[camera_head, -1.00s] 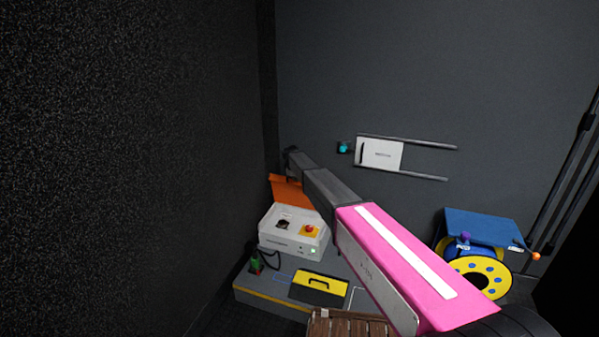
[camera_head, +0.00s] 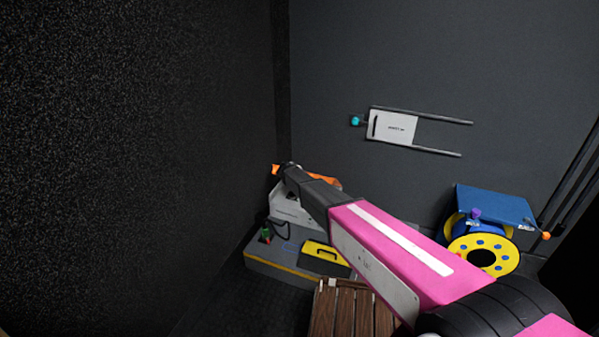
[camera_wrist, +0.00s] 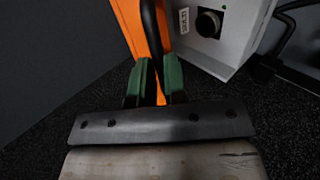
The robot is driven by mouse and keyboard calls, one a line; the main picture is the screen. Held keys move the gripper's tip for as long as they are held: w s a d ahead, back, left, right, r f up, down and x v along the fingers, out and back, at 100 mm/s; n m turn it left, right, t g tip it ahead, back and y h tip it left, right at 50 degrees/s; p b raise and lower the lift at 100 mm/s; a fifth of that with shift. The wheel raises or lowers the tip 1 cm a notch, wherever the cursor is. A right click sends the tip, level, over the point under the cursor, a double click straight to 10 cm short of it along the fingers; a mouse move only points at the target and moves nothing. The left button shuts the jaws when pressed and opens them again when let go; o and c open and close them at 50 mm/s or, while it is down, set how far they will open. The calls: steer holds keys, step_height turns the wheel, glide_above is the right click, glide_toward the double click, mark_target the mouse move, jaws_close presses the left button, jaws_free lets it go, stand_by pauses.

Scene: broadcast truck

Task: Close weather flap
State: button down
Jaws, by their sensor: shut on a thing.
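The orange flap (camera_head: 325,182) is on the white box (camera_head: 291,207) in the head view, partly hidden behind my arm. In the wrist view the orange flap (camera_wrist: 137,26) stands beside the white box (camera_wrist: 228,42), which has a round dark socket and a small label. My gripper (camera_wrist: 156,82) has green fingers closed around a dark curved bar in front of the flap, which looks like its handle. In the head view my gripper (camera_head: 282,170) is at the box's upper left, its fingers too small to make out.
The white box sits on a grey platform (camera_head: 280,268) beside a yellow-and-black case (camera_head: 324,256). A wooden slatted crate (camera_head: 345,308) stands in front. A yellow cable reel (camera_head: 500,250) is at the right. A dark wall (camera_head: 130,150) is close on the left. A white panel (camera_head: 392,127) hangs behind.

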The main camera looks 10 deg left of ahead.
steer(key=s+f+t, duration=0.1)
steer(key=s+f, duration=0.1)
steer(key=f, duration=0.9)
steer(key=s+a+f+t, duration=0.1)
steer(key=s+f, duration=0.2)
steer(key=f, duration=0.9)
steer(key=shift+s+t+h, duration=0.3)
steer(key=shift+s+t, duration=0.05)
steer(key=shift+t, duration=0.05)
steer(key=c, duration=1.2)
jaws_free()
steer(key=shift+o, duration=0.2)
steer(key=shift+r, duration=0.1)
steer(key=shift+a+r, duration=0.1)
steer(key=shift+s, duration=0.1)
